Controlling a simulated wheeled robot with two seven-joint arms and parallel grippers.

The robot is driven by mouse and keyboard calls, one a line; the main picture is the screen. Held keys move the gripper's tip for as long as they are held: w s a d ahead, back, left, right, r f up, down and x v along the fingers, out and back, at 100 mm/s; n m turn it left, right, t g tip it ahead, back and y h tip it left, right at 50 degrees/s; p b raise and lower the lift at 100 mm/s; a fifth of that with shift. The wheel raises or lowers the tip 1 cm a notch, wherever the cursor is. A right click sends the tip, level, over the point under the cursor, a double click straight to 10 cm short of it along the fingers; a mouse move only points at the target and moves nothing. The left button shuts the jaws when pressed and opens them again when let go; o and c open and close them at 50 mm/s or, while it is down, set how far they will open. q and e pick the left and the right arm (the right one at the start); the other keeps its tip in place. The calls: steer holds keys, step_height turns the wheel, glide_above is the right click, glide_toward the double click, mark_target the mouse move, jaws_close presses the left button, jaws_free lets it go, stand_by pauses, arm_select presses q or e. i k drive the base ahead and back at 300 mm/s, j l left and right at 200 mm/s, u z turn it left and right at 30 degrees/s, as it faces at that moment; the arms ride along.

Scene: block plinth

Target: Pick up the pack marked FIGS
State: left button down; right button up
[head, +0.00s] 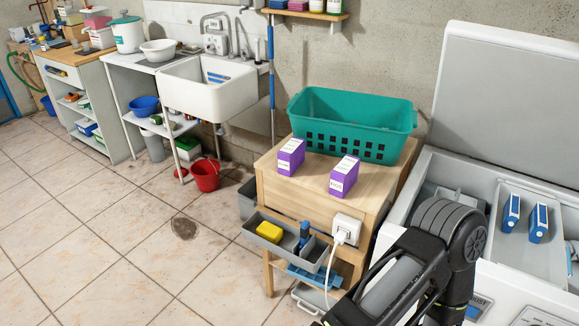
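Two purple-and-white packs stand upright on the wooden cabinet top, apart from each other. The left pack (291,157) is near the back left edge of the top, and the right pack (344,176) is nearer the middle, in front of the green basket. Each has a white label low on its front; the print is too small to read surely, so I cannot tell which is marked FIGS. Neither gripper is in view. Links of my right arm show at the lower right, in front of the white chest.
A green basket (350,112) stands behind the packs. A grey tray (268,247) with a yellow block juts from the cabinet's (300,199) front, beside a white plug and cable (346,230). An open white chest (480,172) with blue packs stands right. Tiled floor at left is mostly clear.

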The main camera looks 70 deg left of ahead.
mark_target(344, 176)
steer(key=k+j, duration=0.25)
steer(key=j, duration=0.15)
steer(key=k+j, duration=0.25)
steer(key=j, duration=0.2)
steer(key=u, duration=1.75)
